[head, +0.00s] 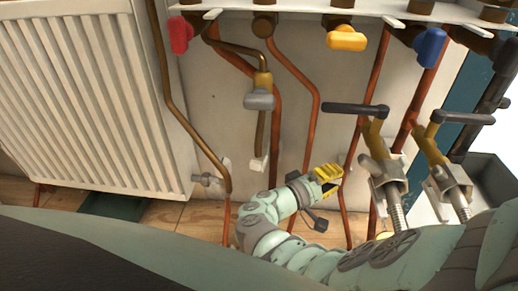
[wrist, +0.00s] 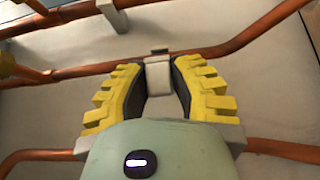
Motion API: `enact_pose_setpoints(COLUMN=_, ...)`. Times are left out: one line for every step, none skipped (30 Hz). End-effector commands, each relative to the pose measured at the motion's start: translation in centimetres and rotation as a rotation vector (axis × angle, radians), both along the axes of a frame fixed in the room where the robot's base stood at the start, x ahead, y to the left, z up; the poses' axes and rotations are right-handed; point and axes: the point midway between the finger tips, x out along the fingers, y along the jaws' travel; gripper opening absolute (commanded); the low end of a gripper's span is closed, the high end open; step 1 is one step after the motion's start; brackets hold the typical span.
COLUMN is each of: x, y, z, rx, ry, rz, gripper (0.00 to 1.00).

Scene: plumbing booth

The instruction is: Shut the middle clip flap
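A pale grey clip piece (wrist: 158,78) shows in the wrist view at a copper pipe (wrist: 210,52), with a small dark edge just above it. My gripper (wrist: 159,72) has its two yellow-ribbed fingers apart, one on each side of this piece. I cannot tell whether the fingertips touch it or how far its flap is tilted. In the head view my gripper (head: 334,172) is low at a copper pipe in front of the wall, and it hides most of the clip there.
A white radiator (head: 90,100) stands at the left. Red (head: 180,35), yellow (head: 346,38) and blue (head: 430,46) valve handles hang along the top. Two brass taps with dark levers (head: 356,109) jut out right of my gripper. Another clip (wrist: 112,15) is on the upper pipe.

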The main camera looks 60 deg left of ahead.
Motion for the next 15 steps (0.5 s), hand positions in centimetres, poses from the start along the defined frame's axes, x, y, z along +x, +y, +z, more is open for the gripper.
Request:
enact_pose_setpoints(x=0.01, y=0.00, z=0.04, rx=0.001, ry=-0.001, rz=-0.001, gripper=0.08)
enact_pose_setpoints(x=0.01, y=0.00, z=0.05, rx=0.001, ry=-0.001, rz=-0.001, gripper=0.05)
enact_pose_setpoints(x=0.01, y=0.00, z=0.05, rx=0.001, ry=-0.001, rz=-0.001, gripper=0.01)
enact_pose_setpoints(x=0.01, y=0.00, z=0.05, rx=0.001, ry=-0.001, rz=-0.001, gripper=0.00)
enact_pose_setpoints(x=0.01, y=0.00, z=0.05, rx=0.001, ry=-0.001, rz=-0.001, gripper=0.00)
enact_pose_setpoints(x=0.01, y=0.00, z=0.05, rx=0.001, ry=-0.001, rz=-0.001, gripper=0.00)
enact_pose_setpoints(x=0.01, y=0.00, z=0.05, rx=0.001, ry=-0.001, rz=-0.001, gripper=0.00)
enact_pose_setpoints(x=0.01, y=0.00, z=0.05, rx=0.001, ry=-0.001, rz=-0.001, gripper=0.00)
enact_pose_setpoints(x=0.01, y=0.00, z=0.05, rx=0.001, ry=-0.001, rz=-0.001, gripper=0.00)
enact_pose_setpoints(x=0.01, y=0.00, z=0.05, rx=0.001, ry=-0.001, rz=-0.001, gripper=0.00)
enact_pose_setpoints(x=0.01, y=0.00, z=0.04, rx=0.001, ry=-0.001, rz=-0.001, gripper=0.00)
enact_pose_setpoints(x=0.01, y=0.00, z=0.04, rx=0.001, ry=-0.001, rz=-0.001, gripper=0.00)
enact_pose_setpoints(x=0.02, y=-0.01, z=0.05, rx=0.001, ry=-0.001, rz=-0.001, gripper=0.00)
enact_pose_setpoints(x=0.02, y=-0.01, z=0.04, rx=0.001, ry=-0.001, rz=0.000, gripper=0.00)
enact_pose_setpoints(x=0.02, y=-0.03, z=0.05, rx=0.001, ry=-0.001, rz=0.001, gripper=0.00)
